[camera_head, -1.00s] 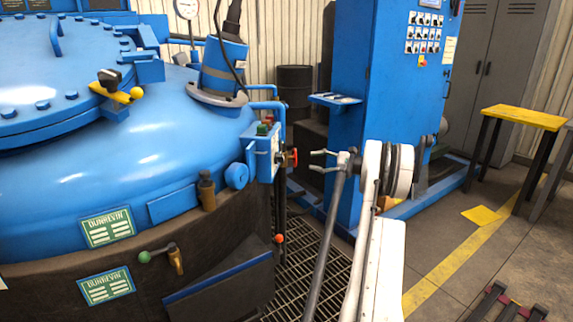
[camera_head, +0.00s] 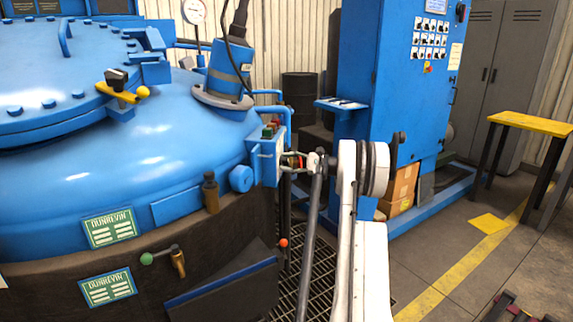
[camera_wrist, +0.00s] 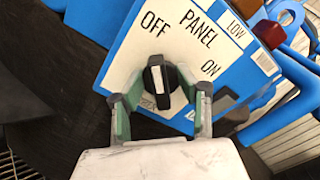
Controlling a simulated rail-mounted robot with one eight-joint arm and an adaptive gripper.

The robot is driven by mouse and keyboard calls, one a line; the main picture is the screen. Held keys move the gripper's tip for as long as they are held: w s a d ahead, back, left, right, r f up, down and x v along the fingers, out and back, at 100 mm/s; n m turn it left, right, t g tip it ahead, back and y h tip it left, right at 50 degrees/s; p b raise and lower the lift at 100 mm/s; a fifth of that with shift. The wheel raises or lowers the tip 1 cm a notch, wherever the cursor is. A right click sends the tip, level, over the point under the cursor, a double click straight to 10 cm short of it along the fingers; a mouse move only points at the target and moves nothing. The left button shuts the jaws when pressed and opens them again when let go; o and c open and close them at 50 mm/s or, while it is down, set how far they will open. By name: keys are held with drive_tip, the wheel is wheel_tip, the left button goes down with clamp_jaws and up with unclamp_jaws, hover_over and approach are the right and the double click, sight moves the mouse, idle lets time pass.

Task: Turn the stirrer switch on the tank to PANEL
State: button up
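The stirrer switch (camera_wrist: 160,80) is a black knob with a white line, on a white and blue plate (camera_wrist: 130,60) marked OFF, PANEL and ON. The white line stands nearly upright in the wrist view and points toward OFF. My gripper (camera_wrist: 160,98) is open, with one finger on each side of the knob and a visible gap at both sides. In the head view my gripper (camera_head: 284,162) reaches the right side of the blue control box (camera_head: 264,160) on the tank (camera_head: 120,150). The switch face cannot be made out there.
A red part (camera_wrist: 271,35) and blue pipes (camera_wrist: 285,115) lie close on the right in the wrist view. A blue cabinet (camera_head: 385,90) stands behind my arm.

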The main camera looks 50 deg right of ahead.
clamp_jaws()
drive_tip(key=shift+m, duration=0.3)
drive_tip(key=m, duration=0.4)
drive_tip(key=shift+w+d, duration=0.1)
drive_tip(key=shift+d+r+m, duration=0.1)
drive_tip(key=shift+m, duration=2)
unclamp_jaws()
